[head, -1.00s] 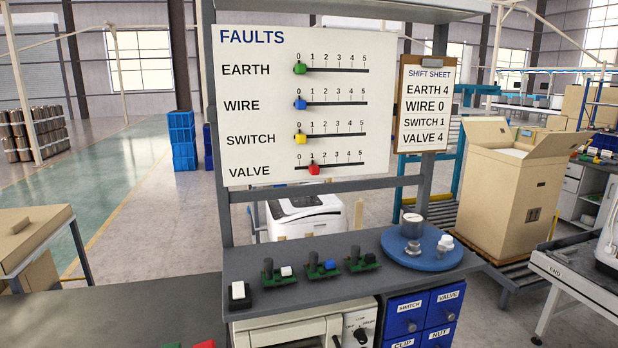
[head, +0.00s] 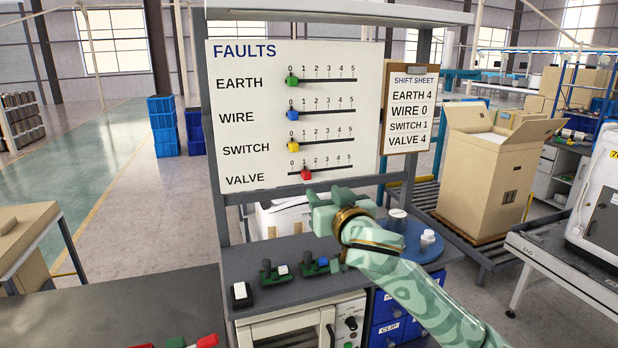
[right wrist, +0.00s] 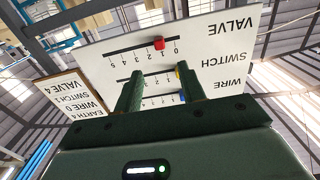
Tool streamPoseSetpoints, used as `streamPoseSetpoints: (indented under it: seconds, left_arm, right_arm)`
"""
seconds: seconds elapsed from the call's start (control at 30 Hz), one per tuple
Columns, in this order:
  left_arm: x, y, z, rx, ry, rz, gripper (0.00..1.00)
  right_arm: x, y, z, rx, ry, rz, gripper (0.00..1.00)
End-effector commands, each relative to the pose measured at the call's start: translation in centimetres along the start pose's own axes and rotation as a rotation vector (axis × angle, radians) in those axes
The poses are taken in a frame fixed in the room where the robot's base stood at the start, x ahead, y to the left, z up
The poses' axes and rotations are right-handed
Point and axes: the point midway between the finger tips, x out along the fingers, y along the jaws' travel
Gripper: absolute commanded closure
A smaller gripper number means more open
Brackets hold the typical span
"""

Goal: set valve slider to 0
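The white FAULTS board (head: 300,60) stands upright on the bench frame. Its lowest row is VALVE, with a red slider (head: 306,174) at mark 1. The slider also shows in the right wrist view (right wrist: 159,43), where the board is upside down. My right gripper (head: 320,208) is in front of the board, just below and right of the red slider in the head view. In the wrist view its two fingers (right wrist: 160,86) are apart with nothing held between them, and the red slider shows beyond the tips. My left gripper is not in view.
The green EARTH (head: 292,81), blue WIRE (head: 292,114) and yellow SWITCH (head: 293,146) sliders sit at 0. A shift sheet clipboard (head: 409,110) hangs at the board's right.

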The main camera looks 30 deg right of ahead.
Motion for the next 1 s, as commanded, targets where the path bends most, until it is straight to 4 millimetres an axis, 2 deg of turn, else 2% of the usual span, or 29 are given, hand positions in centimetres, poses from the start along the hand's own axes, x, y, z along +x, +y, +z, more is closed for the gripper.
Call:
streamPoseSetpoints:
  seconds: [0.03,0.2,0.4,0.6,0.83,0.87,1.0]
  left_arm:
    - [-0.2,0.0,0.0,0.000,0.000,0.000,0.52]
    - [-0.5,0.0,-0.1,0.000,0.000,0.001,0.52]
    - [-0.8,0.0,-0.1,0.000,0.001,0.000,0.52]
    - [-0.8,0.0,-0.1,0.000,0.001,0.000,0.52]
    - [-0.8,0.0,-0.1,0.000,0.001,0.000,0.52]
    - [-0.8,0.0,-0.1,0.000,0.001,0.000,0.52]
    - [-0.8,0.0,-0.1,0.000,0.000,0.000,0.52]
  right_arm:
    - [1.4,0.1,-0.2,-0.002,0.001,0.002,0.60]
    - [5.7,0.1,-0.2,-0.002,0.000,0.003,0.60]
    - [9.2,0.0,-0.1,-0.002,-0.001,0.001,0.60]
    - [10.5,0.0,0.0,-0.001,-0.001,-0.001,0.60]
    - [10.6,0.0,0.1,-0.001,-0.001,-0.001,0.60]
    - [10.6,0.0,0.1,-0.001,-0.001,-0.001,0.63]
    - [10.5,0.0,0.1,-0.002,-0.001,-0.001,1.00]
